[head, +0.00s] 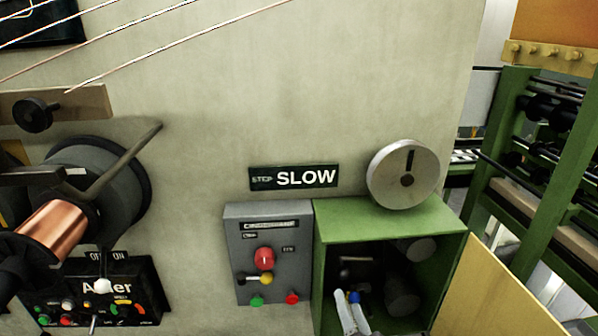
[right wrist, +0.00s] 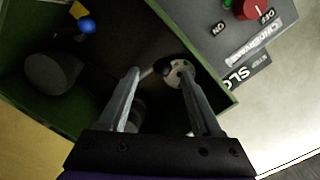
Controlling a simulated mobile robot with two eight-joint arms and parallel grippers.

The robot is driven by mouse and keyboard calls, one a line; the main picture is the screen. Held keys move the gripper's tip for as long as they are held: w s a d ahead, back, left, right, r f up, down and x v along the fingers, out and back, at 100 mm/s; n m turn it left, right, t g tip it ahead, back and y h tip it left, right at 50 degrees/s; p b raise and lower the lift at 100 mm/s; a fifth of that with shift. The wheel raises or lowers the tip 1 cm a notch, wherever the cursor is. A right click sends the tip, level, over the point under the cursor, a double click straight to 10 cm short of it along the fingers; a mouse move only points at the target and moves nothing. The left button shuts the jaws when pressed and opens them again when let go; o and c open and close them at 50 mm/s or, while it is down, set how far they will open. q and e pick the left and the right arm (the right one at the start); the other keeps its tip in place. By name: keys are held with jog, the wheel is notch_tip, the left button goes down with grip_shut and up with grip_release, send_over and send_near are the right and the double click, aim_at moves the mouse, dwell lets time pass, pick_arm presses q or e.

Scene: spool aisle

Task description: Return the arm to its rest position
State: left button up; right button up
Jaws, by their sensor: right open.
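My right gripper (head: 352,318) is low in the head view, in front of the opening of a green box (head: 385,207). Its two pale fingers are apart. In the right wrist view the gripper (right wrist: 160,80) is open, with its fingers pointing into the box. A pale disc with a dark knob (right wrist: 181,74) shows between and beyond the fingers. I cannot tell whether the fingers touch it, but they are not closed on it. A blue ball knob (right wrist: 87,26) shows beyond the left finger, apart from it. My left gripper is not in view.
A grey control panel (head: 235,225) with a red knob (head: 264,259) adjoins the box. A round dial (head: 403,174) sits above the box. A yellowish panel (head: 495,290) stands at its right. A copper spool (head: 55,227) is at left.

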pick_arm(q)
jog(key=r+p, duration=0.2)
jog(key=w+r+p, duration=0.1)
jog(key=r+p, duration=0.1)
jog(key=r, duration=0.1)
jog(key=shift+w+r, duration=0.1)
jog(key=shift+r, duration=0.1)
pick_arm(e)
jog(key=s+d+f+n+g, duration=0.2)
jog(key=s+f+n+g, duration=0.2)
jog(key=s+g, duration=0.2)
jog(key=s+d+f+n+g+h, duration=0.1)
jog(key=s+f+n+g, duration=0.4)
jog(key=s, duration=0.5)
jog(key=shift+s+d+g, duration=0.3)
jog(key=shift+d+g, duration=0.1)
jog(key=shift+d, duration=0.3)
jog(key=shift+f, duration=0.15)
